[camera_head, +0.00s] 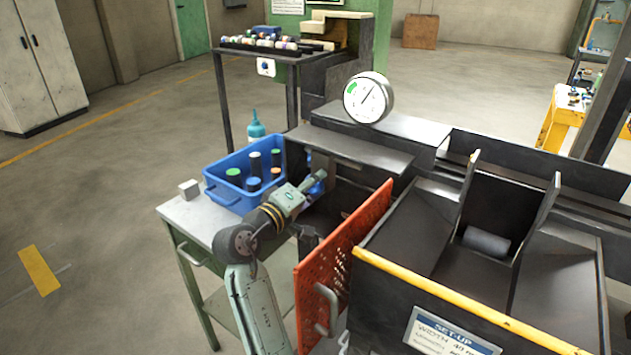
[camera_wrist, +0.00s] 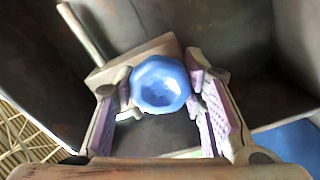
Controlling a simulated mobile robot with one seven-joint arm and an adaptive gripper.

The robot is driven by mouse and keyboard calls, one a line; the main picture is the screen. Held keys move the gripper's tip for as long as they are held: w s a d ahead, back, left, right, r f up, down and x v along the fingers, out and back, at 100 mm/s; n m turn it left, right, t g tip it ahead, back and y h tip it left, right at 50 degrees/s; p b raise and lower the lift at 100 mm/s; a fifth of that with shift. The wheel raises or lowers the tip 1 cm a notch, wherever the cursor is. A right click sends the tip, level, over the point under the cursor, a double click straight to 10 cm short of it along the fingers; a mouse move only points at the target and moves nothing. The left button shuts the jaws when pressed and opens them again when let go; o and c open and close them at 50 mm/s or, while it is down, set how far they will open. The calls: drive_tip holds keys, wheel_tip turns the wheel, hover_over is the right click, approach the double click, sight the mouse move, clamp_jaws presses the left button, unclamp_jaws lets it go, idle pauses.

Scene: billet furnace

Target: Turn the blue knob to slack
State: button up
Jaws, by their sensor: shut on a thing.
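The blue knob (camera_wrist: 160,84) is a faceted, rounded knob in the middle of the wrist view. A beige block-like part lies behind it, and a thin rod runs up to the left. My gripper (camera_wrist: 162,95) has its purple-padded fingers on both sides of the knob, closed on it. In the head view my gripper (camera_head: 312,183) is at the dark machine recess behind the open orange door. Only a bit of the blue knob (camera_head: 317,187) shows there, partly covered by my gripper. Its turn position cannot be read.
The orange perforated door (camera_head: 343,262) stands open close to my arm. A blue crate (camera_head: 227,194) with several cylinders sits on a small table left of my arm. A round dial gauge (camera_head: 368,98) stands on the machine. A dark billet (camera_head: 487,242) lies in the chute at right.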

drive_tip(key=o, duration=1.2)
drive_tip(key=v, duration=1.2)
